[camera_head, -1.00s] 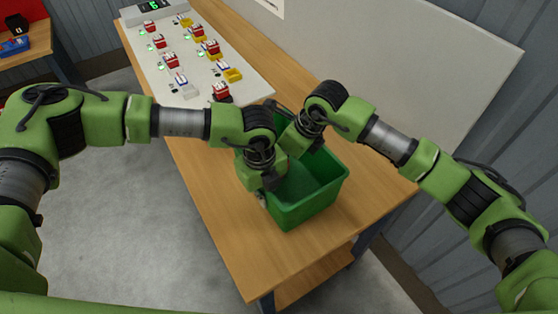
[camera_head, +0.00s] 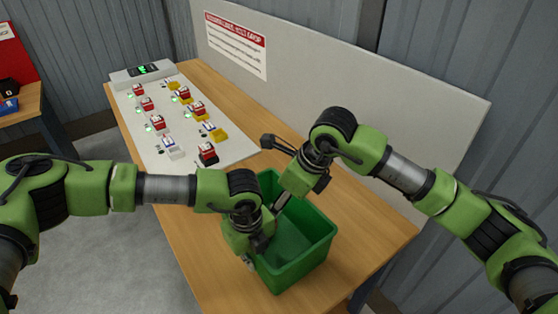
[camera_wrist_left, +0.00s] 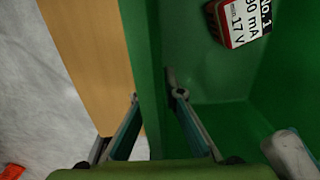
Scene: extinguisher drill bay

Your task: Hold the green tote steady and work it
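The green tote (camera_head: 300,272) stands on the wooden table's near part. My left gripper (camera_head: 255,250) is at its left wall. In the left wrist view one finger of the left gripper (camera_wrist_left: 155,95) lies outside the wall and the other inside, pinching it. A red block with a white label, "No. 1", "80 mA", "17 V" (camera_wrist_left: 238,22), shows inside the tote (camera_wrist_left: 205,75). My right gripper (camera_head: 278,204) points down over the tote's opening. Its fingertips are mostly hidden, so I cannot tell whether it is open or holds anything.
A pale board (camera_head: 238,147) with several red, white and yellow blocks lies on the table (camera_head: 187,246) beyond the tote. A grey display box (camera_head: 142,73) stands at its far end. A tall white panel (camera_head: 350,105) lines the table's back edge. Bare tabletop shows around the tote.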

